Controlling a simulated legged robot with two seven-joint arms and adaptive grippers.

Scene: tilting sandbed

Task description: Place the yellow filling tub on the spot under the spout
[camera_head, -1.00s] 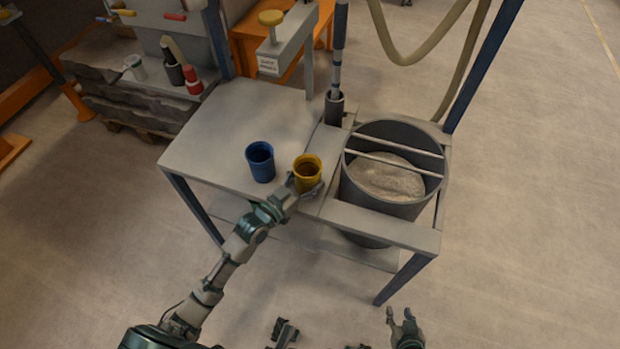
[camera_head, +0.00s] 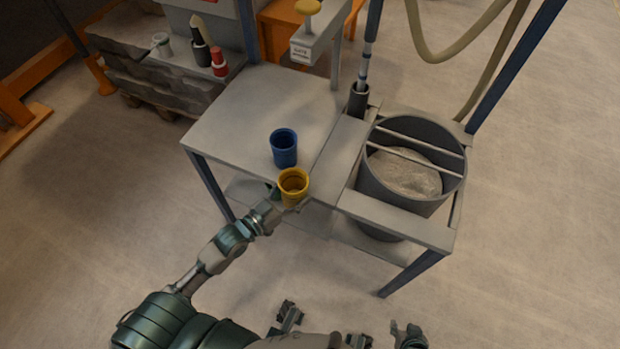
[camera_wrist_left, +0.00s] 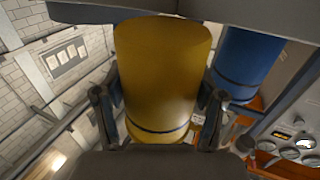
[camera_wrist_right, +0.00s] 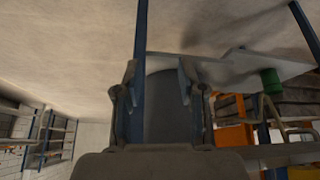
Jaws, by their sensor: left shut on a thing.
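The yellow tub (camera_head: 293,188) is upright at the near edge of the grey table (camera_head: 235,120), in front of the blue tub (camera_head: 284,150). My left gripper (camera_head: 281,199) is shut on it; in the left wrist view the fingers are on both sides of the yellow tub (camera_wrist_left: 160,75). I cannot tell whether its base touches the table. A grey arm with a yellow knob and a label (camera_head: 304,52), possibly the spout, hangs over the table's back. My right gripper (camera_head: 406,332) is low at the bottom, away from the table; its fingers are apart and empty in the right wrist view (camera_wrist_right: 160,95).
A large grey bucket of sand (camera_head: 405,175) with bars across it stands right of the table. A dark upright tube (camera_head: 358,98) is at the table's back right. Bottles (camera_head: 218,64) stand on a stone block at the back left. The table's left part is clear.

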